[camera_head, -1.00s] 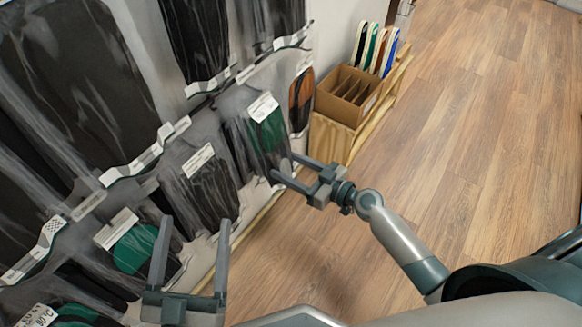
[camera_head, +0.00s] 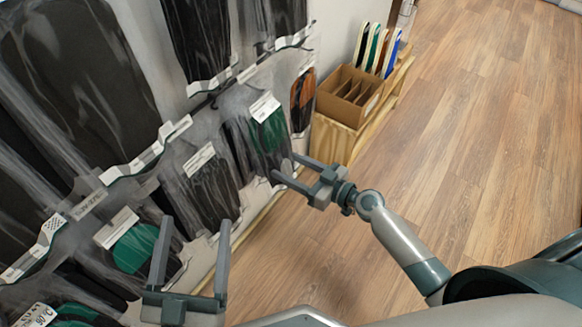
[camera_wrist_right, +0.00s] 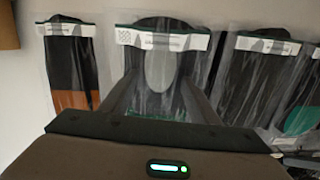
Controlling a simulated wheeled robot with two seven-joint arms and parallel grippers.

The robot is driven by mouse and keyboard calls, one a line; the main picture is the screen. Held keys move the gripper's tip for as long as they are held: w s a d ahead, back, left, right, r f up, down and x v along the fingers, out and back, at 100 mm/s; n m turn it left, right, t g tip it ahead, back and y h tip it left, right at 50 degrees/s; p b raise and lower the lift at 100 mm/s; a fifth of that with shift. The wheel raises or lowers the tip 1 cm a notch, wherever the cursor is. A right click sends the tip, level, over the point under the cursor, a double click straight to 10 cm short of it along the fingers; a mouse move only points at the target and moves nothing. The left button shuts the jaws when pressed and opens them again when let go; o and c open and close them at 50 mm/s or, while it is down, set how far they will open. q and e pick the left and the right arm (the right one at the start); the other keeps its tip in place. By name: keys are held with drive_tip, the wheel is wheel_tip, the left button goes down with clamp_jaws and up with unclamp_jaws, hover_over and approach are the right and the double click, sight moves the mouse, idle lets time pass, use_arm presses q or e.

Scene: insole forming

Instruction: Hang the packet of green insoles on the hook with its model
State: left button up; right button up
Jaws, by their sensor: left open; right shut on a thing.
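A clear packet with green insoles (camera_head: 268,137) and a white label is at the wall rack, upper middle of the head view. My right gripper (camera_head: 284,166) is at its lower right edge, shut on it. In the right wrist view the packet (camera_wrist_right: 186,68) stands upright between my two fingers, its white header strip (camera_wrist_right: 164,39) across the top and green at its lower edge. Whether its header sits on a hook is hidden. My left gripper (camera_head: 195,225) is open and empty, in front of the lower packets. Another packet with green (camera_head: 136,248) hangs behind it.
Several dark insole packets (camera_head: 207,190) hang in rows on the wall. A black-and-orange packet (camera_head: 302,100) hangs to the right of the green one. A cardboard box (camera_head: 347,95) with upright colored boards behind it stands beyond. The wooden floor (camera_head: 450,150) is clear.

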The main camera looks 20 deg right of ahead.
idle(0.5)
drive_tip(key=o, duration=1.2)
